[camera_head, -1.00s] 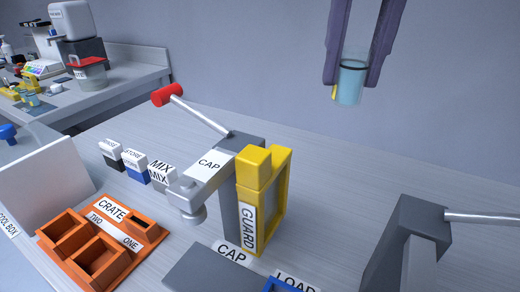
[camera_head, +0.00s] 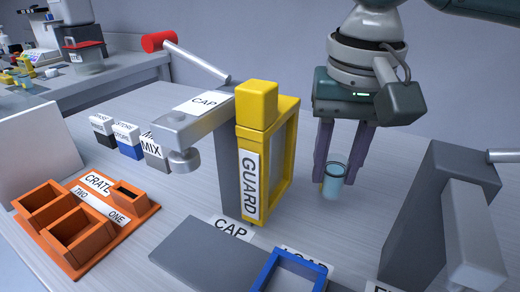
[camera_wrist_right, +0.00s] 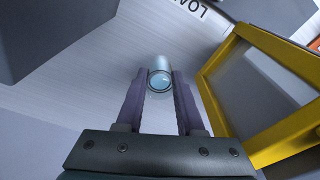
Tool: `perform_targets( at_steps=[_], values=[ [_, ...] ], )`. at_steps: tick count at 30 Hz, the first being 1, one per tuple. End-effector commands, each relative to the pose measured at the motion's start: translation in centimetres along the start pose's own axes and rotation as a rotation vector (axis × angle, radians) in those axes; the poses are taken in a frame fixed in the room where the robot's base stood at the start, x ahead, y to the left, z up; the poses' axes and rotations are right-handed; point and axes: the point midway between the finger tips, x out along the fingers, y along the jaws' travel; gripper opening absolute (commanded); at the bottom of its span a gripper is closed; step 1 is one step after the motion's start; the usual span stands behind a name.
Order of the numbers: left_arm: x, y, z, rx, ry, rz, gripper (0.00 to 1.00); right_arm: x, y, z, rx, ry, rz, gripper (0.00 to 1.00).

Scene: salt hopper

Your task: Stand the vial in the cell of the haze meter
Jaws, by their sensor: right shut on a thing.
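The vial (camera_head: 333,184), a clear glass tube with pale blue liquid, is held upright between the purple fingers of my right gripper (camera_head: 336,168). The gripper points down, to the right of the yellow guard. In the right wrist view the vial (camera_wrist_right: 160,80) sits between the two fingertips (camera_wrist_right: 161,75), apart from the yellow frame. I cannot tell whether its base touches the table. No label reading haze meter shows, and I cannot pick out its cell. My left gripper is not in view.
A yellow guard (camera_head: 257,105) stands beside the grey cap press (camera_head: 205,112). A blue load frame (camera_head: 262,285) lies in front. A grey lever station (camera_head: 455,175) stands right. An orange crate (camera_head: 125,225) is at left. Bare table lies behind the guard.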

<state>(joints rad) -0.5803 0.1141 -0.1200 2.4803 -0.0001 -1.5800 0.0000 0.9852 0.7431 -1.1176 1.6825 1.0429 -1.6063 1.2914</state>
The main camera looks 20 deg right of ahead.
Motion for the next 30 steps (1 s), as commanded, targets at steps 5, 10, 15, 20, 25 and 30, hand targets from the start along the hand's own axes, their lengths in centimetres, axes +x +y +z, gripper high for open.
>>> perform_targets(
  at_steps=[5, 10, 15, 20, 25, 30],
  values=[
    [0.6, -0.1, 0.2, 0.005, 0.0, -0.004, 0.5, 2.2, 0.0, 0.3, -0.001, -0.002, 0.001, 0.0],
    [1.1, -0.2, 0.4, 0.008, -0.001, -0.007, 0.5, 4.5, 0.0, 0.6, -0.001, 0.0, 0.001, 0.0],
    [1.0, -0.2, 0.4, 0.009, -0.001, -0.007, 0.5, 4.6, 0.0, 0.5, -0.001, 0.001, 0.0, 0.0],
    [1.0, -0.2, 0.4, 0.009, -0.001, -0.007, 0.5, 4.6, 0.0, 0.6, -0.001, 0.0, 0.0, 0.0],
    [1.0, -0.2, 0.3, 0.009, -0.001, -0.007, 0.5, 4.8, 0.0, 0.6, -0.001, 0.0, 0.0, 0.47],
    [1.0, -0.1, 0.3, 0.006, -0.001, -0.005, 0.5, 4.8, 0.0, 0.6, -0.001, 0.0, 0.0, 0.66]
  ],
)
